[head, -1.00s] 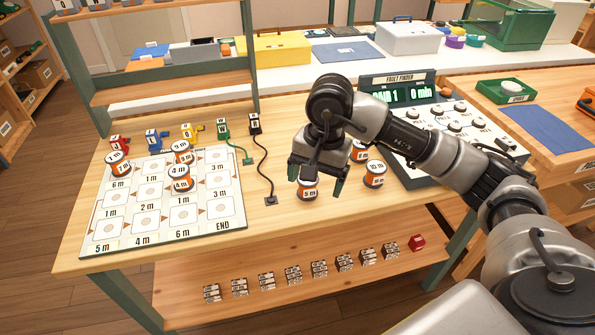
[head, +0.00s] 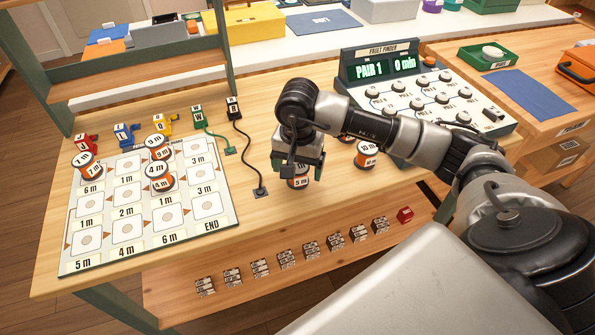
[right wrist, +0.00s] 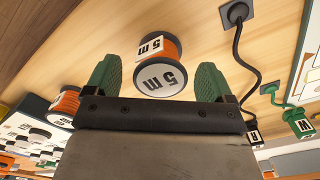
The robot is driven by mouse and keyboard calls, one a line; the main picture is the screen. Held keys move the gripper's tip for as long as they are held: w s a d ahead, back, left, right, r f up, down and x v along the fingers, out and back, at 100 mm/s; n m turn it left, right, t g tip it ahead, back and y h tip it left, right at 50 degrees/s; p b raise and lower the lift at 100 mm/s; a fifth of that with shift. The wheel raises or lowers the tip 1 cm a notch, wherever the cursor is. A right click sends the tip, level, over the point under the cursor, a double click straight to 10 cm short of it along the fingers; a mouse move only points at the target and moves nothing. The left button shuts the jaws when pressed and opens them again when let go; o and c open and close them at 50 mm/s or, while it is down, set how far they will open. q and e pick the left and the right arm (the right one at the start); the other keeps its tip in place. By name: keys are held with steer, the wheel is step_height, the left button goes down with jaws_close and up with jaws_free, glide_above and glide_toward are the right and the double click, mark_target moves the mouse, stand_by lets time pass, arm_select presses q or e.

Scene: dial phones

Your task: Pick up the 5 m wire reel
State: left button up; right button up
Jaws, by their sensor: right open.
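The 5 m wire reel (head: 299,180), orange with white labelled ends, stands on the wooden workbench (head: 268,228). My right gripper (head: 297,172) is right over it, pointing down. In the right wrist view the reel (right wrist: 162,72) shows its "5 m" labels and lies between and a little beyond the two green fingertips (right wrist: 160,75). The fingers are spread, with a gap on either side of the reel, and do not grip it. My left gripper is not in view.
A 10 m reel (head: 367,154) stands to the right, with another partly hidden behind my arm. A black lead (head: 250,150) ends left of the reel. The board (head: 150,207) with several reels lies farther left; the fault finder (head: 400,85) stands behind.

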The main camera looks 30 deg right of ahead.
steer(key=shift+f, duration=1.25)
steer(key=shift+r, duration=0.1)
steer(key=c, duration=1.1)
steer(key=shift+o, duration=0.2)
